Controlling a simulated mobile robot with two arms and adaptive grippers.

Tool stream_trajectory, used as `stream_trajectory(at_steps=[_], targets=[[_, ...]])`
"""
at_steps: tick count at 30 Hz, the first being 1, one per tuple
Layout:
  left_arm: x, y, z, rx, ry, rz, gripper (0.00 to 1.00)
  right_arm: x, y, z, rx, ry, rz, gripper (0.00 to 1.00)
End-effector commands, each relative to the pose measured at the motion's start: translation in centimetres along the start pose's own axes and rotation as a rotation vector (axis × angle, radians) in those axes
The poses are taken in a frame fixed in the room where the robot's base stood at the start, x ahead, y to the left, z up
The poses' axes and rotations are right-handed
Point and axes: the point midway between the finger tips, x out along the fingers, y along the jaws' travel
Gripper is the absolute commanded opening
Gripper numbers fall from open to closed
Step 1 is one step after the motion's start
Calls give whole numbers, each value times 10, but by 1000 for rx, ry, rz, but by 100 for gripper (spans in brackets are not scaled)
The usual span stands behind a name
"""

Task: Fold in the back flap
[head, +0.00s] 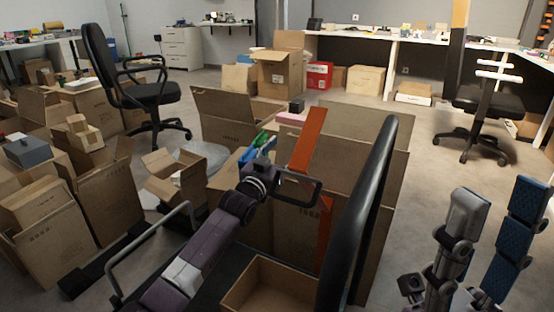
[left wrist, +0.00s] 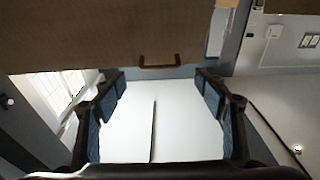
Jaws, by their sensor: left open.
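A large brown carton (head: 388,205) stands open in the middle of the head view, partly behind a chair back. One wide flap (head: 372,122) stands up along its far right side. Another raised flap (head: 225,112) shows to its left; I cannot tell which carton it belongs to. My left gripper (head: 264,160) is at the end of the arm, near the carton's left side, its fingers mostly hidden. The left wrist view shows it open and empty (left wrist: 158,95), with a cardboard panel (left wrist: 100,38) above the fingers. My right gripper (head: 487,232) points up at lower right, fingers apart, empty.
A black chair back (head: 362,205) crosses in front of the carton. A small open box (head: 272,285) sits at the bottom. Several cartons crowd the left, such as an open one (head: 105,195).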

Motion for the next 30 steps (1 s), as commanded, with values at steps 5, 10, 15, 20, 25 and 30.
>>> stream_trajectory(at_steps=[5,10,15,20,25,30], targets=[[-23,0,1,-2,1,0,66,0,0,0,0,0,0,40],[-44,-1,0,-1,1,-1,66,0,0,0,0,0,0,40],[-58,-1,-1,0,2,-1,66,0,0,0,0,0,0,40],[-63,-1,-1,0,2,-1,66,0,0,0,0,0,0,40],[-64,-1,-1,0,2,-1,66,0,0,0,0,0,0,40],[-64,-2,-1,-1,3,-2,58,0,0,0,0,0,0,40]])
